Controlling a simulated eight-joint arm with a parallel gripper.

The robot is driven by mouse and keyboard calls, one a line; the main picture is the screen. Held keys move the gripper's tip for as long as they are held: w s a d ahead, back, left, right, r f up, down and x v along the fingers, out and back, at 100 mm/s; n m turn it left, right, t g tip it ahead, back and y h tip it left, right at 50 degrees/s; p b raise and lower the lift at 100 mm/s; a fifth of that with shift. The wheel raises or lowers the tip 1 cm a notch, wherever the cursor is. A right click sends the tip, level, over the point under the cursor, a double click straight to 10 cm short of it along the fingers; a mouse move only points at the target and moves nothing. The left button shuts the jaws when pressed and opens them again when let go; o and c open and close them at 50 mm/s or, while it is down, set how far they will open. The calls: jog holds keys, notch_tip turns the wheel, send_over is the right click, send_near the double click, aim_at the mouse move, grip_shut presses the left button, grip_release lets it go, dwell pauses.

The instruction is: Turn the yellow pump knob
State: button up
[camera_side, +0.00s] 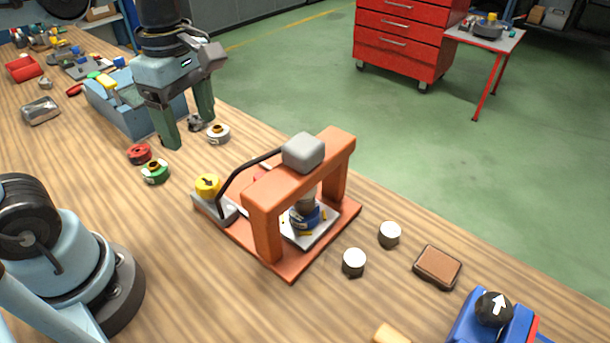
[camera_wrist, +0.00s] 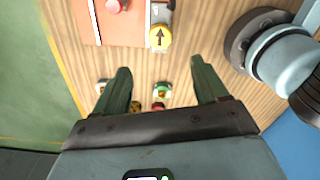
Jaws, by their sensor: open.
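The yellow pump knob (camera_side: 207,185) sits on a grey block at the left end of the orange press (camera_side: 270,222). A dark arrow marks its top. In the wrist view the knob (camera_wrist: 160,38) is near the top centre, beyond my fingertips, with its arrow pointing up in the picture. My gripper (camera_side: 190,132) is open and empty. It hangs above the table to the upper left of the knob, apart from it. In the wrist view its two green fingers (camera_wrist: 160,72) are spread wide, with bare table and small round parts between them.
Small round parts, red (camera_side: 139,154), green (camera_side: 155,172) and white (camera_side: 218,134), stand near my gripper. A black hose arches beside the knob to the press. Two white-topped cylinders (camera_side: 354,262) and a brown block (camera_side: 437,267) lie right of the press.

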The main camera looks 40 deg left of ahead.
aim_at(206, 181)
jog(key=shift+f, duration=6)
jog(key=c, duration=1.1)
jog(key=shift+o, duration=0.2)
